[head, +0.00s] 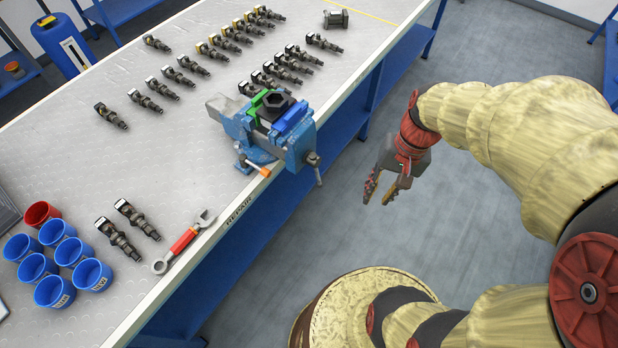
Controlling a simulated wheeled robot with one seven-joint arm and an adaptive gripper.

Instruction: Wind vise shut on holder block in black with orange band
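The blue vise (236,121) is clamped at the bench's right edge. A black holder block (277,100) with a hexagonal opening on top sits between its green jaw pad (253,106) and blue jaw pad (291,117). I cannot make out an orange band on the block or whether both pads press on it. The vise's screw end and handle (315,168) stick out past the bench edge. My gripper (379,196) hangs over the floor to the right of the handle, clear of it. Its fingers point down and are apart, with nothing between them.
Rows of injectors (178,76) lie on the grey bench (190,150). A red-handled wrench (184,241), several blue cups (56,292) and a red cup (42,213) are at the near left. A dark block (336,18) lies at the far end. Open floor (340,230) surrounds my gripper.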

